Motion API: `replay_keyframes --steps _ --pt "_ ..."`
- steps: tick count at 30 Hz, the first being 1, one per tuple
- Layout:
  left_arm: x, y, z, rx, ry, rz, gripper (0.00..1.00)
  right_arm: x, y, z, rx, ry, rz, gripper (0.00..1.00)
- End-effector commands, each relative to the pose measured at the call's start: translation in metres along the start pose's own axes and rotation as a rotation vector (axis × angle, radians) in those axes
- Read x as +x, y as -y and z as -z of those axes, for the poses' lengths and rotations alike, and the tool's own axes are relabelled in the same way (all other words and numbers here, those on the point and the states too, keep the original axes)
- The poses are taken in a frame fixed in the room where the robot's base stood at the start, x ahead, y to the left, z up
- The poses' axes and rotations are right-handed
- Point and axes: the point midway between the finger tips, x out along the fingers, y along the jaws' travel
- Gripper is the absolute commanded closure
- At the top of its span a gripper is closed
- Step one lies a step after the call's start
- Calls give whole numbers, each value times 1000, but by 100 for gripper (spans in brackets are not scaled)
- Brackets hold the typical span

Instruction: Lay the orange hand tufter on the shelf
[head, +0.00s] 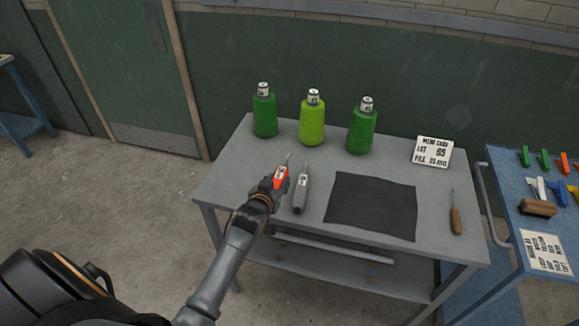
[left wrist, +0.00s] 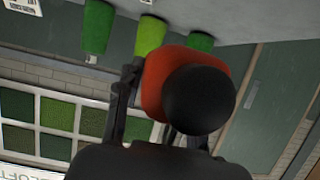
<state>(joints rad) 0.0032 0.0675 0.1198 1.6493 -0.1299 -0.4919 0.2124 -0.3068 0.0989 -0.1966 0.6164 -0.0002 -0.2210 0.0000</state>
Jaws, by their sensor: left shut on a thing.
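The orange hand tufter (head: 281,178) is in my left gripper (head: 270,186), at the left part of the grey table in the head view. My left gripper is shut on it. I cannot tell whether it touches the tabletop. In the left wrist view the tufter (left wrist: 168,75) shows as an orange body with a black rounded end, between the dark fingers. A shelf (head: 335,272) runs under the tabletop, lower down, and is partly hidden. My right gripper is not in view.
A grey hand tufter (head: 301,192) lies just right of my left gripper. The grey table (head: 225,185) also holds green yarn cones (head: 312,122), a dark mat (head: 371,207), a sign card (head: 432,152) and a wooden-handled tool (head: 455,218). A blue cart (head: 500,175) stands at right.

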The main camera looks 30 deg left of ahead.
Motion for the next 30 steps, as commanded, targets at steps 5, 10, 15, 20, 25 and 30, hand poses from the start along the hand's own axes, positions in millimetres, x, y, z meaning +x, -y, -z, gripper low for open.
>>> replay_keyframes --steps 5,10,15,20,25,30 --pt "1 0 5 1 -5 0 100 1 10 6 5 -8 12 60" --pt "-5 -11 1 14 -7 -15 100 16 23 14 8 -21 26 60" --pt "-30 -42 -7 48 -12 -57 100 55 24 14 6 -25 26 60" --pt "-72 -74 -14 75 -13 -109 100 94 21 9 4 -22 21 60" --pt "-119 -96 -22 85 -11 -156 100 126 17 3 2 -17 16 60" --pt "-151 -105 -26 83 -7 -188 100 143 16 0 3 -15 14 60"
